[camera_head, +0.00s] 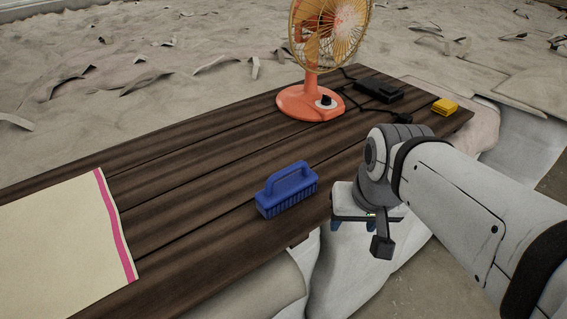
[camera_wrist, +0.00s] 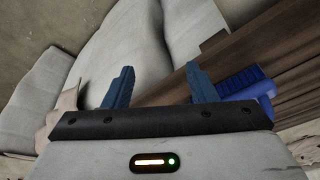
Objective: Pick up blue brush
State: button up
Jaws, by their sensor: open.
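The blue brush (camera_head: 287,191) has a loop handle on top and bristles below. It stands upright on the dark wooden table, near its front edge. In the wrist view the brush (camera_wrist: 243,84) shows at the right, beyond the right finger and partly hidden by my gripper's body. My gripper (camera_wrist: 156,87) has two blue fingers spread apart with nothing between them. In the head view my gripper (camera_head: 352,226) hangs just off the table's front edge, to the right of the brush and apart from it, its fingertips partly hidden.
The wooden table (camera_head: 190,165) carries an orange fan (camera_head: 310,103) at the back, a black device with a cable (camera_head: 378,91), a yellow block (camera_head: 445,106), and a cream cloth with a pink stripe (camera_head: 60,240) at the left. Wood around the brush is clear. Pale draped shapes (camera_head: 335,270) lie below the front edge.

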aim_at(283, 187)
jog(key=o, duration=0.3)
jog(key=w+a+r+m+g+y, duration=0.1)
jog(key=w+a+r+m, duration=0.1)
jog(key=w+m, duration=0.1)
jog(key=w+a+r+m+g+y, duration=0.1)
jog(key=w+a+r+m+y, duration=0.1)
jog(key=w, duration=0.3)
jog(key=w+a+r+m+g+y, duration=0.1)
jog(key=w+a+r+m, duration=0.1)
jog(key=w+a+m, duration=0.1)
jog(key=shift+w+a+m+g, duration=0.2)
jog(key=shift+w+m+g, duration=0.25)
jog(key=shift+m, duration=0.35)
jog(key=shift+o, duration=0.2)
jog(key=shift+w+a+f+y, duration=0.1)
jog(key=shift+w+a+y, duration=0.1)
jog(key=shift+y, duration=0.1)
jog(key=shift+a+p+x, duration=0.1)
jog(key=shift+p+x, duration=0.4)
jog(key=shift+x, duration=1.35)
jog(key=shift+a+p+x, duration=0.15)
jog(key=shift+p+x, duration=0.35)
jog(key=shift+x, duration=1.35)
